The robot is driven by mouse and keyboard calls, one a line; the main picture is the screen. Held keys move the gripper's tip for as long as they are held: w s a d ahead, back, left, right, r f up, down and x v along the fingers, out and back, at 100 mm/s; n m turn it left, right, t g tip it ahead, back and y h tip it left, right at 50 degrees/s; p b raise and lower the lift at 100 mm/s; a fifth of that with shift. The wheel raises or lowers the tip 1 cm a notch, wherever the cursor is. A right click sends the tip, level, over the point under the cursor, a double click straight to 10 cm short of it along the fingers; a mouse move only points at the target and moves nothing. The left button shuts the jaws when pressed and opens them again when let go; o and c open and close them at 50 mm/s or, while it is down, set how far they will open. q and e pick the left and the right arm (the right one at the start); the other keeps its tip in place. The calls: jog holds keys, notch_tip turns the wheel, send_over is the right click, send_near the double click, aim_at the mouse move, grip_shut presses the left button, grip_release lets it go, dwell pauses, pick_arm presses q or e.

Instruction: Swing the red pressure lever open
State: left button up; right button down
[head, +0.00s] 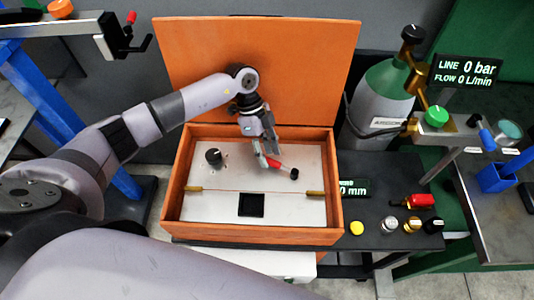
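The red pressure lever (277,164) lies inside the open orange box, over the light plate at the back right. It has a black knob (294,174) at its right end and slants down to the right. My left gripper (267,158) reaches down into the box from above, at the lever's left end. Its fingers look parted, with the red lever showing just beside and below the tips. I cannot tell whether they touch it. The lever's left end is partly hidden by the fingers. My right gripper is not in view.
The orange box (250,236) has its lid (305,65) raised behind my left arm. A black knob (213,156) and a dark square opening (251,205) are on the plate. A grey-green gas cylinder (382,105) stands right of the box. A dark panel with small knobs lies at right.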

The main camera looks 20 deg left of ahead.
pick_arm(q)
notch_tip(320, 180, up, 9)
jog(key=shift+f, duration=0.2)
jog(key=shift+c, duration=0.2)
